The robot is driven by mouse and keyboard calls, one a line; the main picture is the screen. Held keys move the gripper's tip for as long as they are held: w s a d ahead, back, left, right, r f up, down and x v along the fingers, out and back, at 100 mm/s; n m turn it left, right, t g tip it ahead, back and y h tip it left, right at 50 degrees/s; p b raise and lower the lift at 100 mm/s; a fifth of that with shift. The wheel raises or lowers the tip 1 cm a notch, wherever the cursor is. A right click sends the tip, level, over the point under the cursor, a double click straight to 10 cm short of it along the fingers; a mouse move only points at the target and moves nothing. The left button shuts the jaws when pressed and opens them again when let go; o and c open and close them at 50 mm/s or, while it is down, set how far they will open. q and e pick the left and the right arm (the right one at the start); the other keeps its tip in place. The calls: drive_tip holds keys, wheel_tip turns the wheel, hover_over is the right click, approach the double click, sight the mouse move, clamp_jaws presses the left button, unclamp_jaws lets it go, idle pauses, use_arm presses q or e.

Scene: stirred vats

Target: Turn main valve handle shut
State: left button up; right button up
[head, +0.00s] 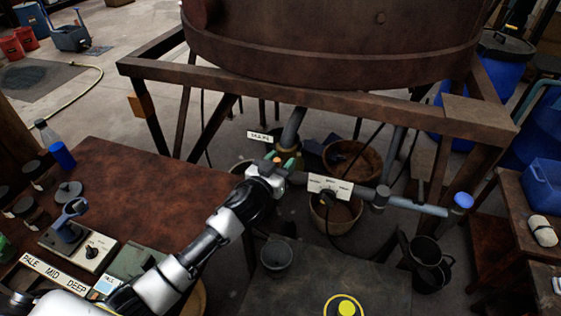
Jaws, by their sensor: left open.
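Under the big rusty vat (330,45), a grey outlet pipe (293,126) runs down to a brass-coloured valve body (288,152). A small white tag (260,136) hangs beside it; its lettering is too small to read surely. My left arm reaches in from the lower left. Its gripper (284,164) is open at the valve body, with greenish parts showing between or on its fingers. The gripper covers this spot, so I cannot tell the main valve handle's position or whether the fingers touch it. My right gripper is out of view.
The vat's rusty frame (300,94) crosses above the gripper. A brown table (150,180) stands left.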

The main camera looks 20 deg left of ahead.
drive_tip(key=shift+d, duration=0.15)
use_arm(q)
drive_tip(key=shift+c, duration=0.6)
clamp_jaws()
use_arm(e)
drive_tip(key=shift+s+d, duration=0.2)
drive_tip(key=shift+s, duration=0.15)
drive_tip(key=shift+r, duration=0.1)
use_arm(q)
drive_tip(key=shift+s+d+f+m+g+y+p, duration=0.1)
drive_tip(key=shift+d+f+m+g+y+p, duration=0.45)
drive_tip(key=shift+m, duration=2.05)
drive_tip(key=shift+w+d+f+m+g+y+p, duration=0.15)
drive_tip(key=shift+f+m+y+p, duration=0.65)
drive_tip(key=shift+m, duration=1.8)
drive_tip(key=shift+s+d+f+m+g+y+p, duration=0.3)
drive_tip(key=shift+m+p, duration=0.75)
drive_tip(key=shift+m, duration=1.55)
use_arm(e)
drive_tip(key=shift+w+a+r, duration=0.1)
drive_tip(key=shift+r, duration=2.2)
use_arm(q)
drive_tip(key=shift+w+d, duration=0.15)
